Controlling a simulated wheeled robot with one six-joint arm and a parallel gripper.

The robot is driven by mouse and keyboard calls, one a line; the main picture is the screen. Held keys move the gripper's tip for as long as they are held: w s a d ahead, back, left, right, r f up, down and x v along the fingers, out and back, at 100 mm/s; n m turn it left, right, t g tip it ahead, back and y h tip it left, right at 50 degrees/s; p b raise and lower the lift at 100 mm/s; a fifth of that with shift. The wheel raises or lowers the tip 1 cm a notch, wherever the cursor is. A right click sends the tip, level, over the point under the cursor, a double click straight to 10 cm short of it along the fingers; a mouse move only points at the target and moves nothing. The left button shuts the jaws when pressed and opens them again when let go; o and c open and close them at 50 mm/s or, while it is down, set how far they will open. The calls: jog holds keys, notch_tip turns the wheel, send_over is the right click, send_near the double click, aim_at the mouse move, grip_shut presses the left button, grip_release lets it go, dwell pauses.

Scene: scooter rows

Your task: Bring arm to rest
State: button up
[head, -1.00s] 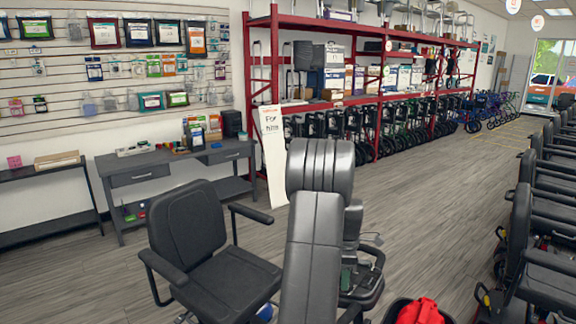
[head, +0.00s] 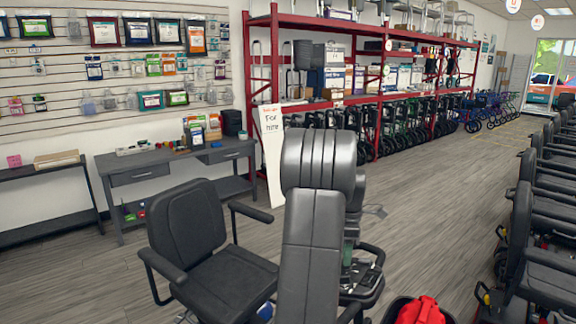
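My arm fills the lower middle of the head view, its dark grey links folded upright in front of the camera. My gripper is not visible; the arm's own links hide whatever lies behind them. A mobility scooter with a black padded seat (head: 215,262) and armrests stands just left of the arm. Part of its dark front end (head: 365,278) shows to the right of the arm.
A grey desk (head: 140,173) with small goods stands at the back left. Red shelving (head: 330,24) holds boxes above a row of folded walkers. More scooters (head: 530,230) line the right edge. A black basket with a red item (head: 420,311) is at the bottom. The grey floor (head: 440,190) is clear at centre right.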

jog(key=f, duration=0.5)
jog(key=s+f, duration=0.1)
jog(key=f, duration=0.2)
jog(key=shift+f+p, duration=0.2)
jog(key=shift+p, duration=0.2)
jog(key=shift+w+m, duration=0.15)
jog(key=shift+m, duration=0.35)
jog(key=shift+r+m, duration=0.15)
jog(key=shift+m, duration=0.55)
jog(key=m+b, duration=0.1)
jog(key=m, duration=0.2)
jog(key=shift+t, duration=0.4)
jog(key=m, duration=0.3)
jog(key=m+b, duration=0.1)
jog(key=m, duration=0.2)
jog(key=shift+a+t+h, duration=0.1)
jog(key=shift+t+h, duration=0.2)
jog(key=shift+h, duration=0.1)
jog(key=shift+m, duration=0.3)
jog(key=shift+s+a+r, duration=0.1)
jog(key=shift+s+r, duration=0.05)
jog(key=shift+r, duration=1.35)
jog(key=shift+s+a+r, duration=0.1)
jog(key=shift+r, duration=1.35)
